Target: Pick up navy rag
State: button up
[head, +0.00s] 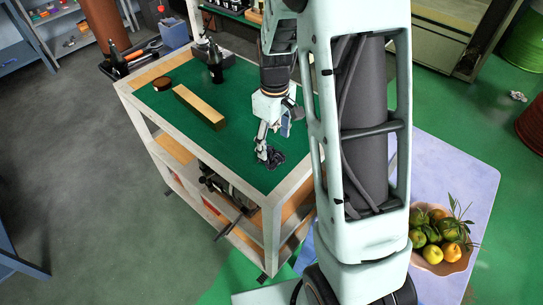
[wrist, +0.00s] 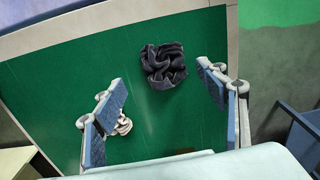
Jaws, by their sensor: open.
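The navy rag (head: 273,157) is a dark crumpled bundle on the green top of the tooling cart, near its front right corner. In the wrist view the rag (wrist: 163,67) lies in the upper middle, close to the mat's edge. My gripper (head: 273,143) is just above the rag, pointing down. In the wrist view my gripper (wrist: 161,80) is open, with its blue-padded fingers wide apart to the left and right. The rag appears beyond the fingertips, between their lines, and nothing is held. A small pale coiled thing (wrist: 124,125) shows partly behind the left finger.
The cart's green top (head: 245,165) also bears a yellowish block (head: 200,107), a round brown tin (head: 162,83) and a black bottle (head: 215,71). A pale rim (head: 283,190) edges the cart. A fruit bowl (head: 425,253) stands on a lavender table (head: 440,160) at right.

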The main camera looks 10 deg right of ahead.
aim_at(271, 154)
jog(key=f, duration=0.4)
jog(key=shift+s+a+f+p, duration=0.1)
jog(key=shift+a+p, duration=0.3)
jog(key=shift+f, duration=0.5)
jog(key=c, duration=1.2)
jog(key=shift+c, duration=0.2)
jog(key=shift+r, duration=0.15)
jog(key=shift+r, duration=0.6)
jog(key=s+a+r+b, duration=0.2)
jog(key=s+a+r, duration=0.7)
jog(key=a+r, duration=0.1)
jog(key=shift+a+r, duration=0.3)
jog(key=shift+r, duration=0.5)
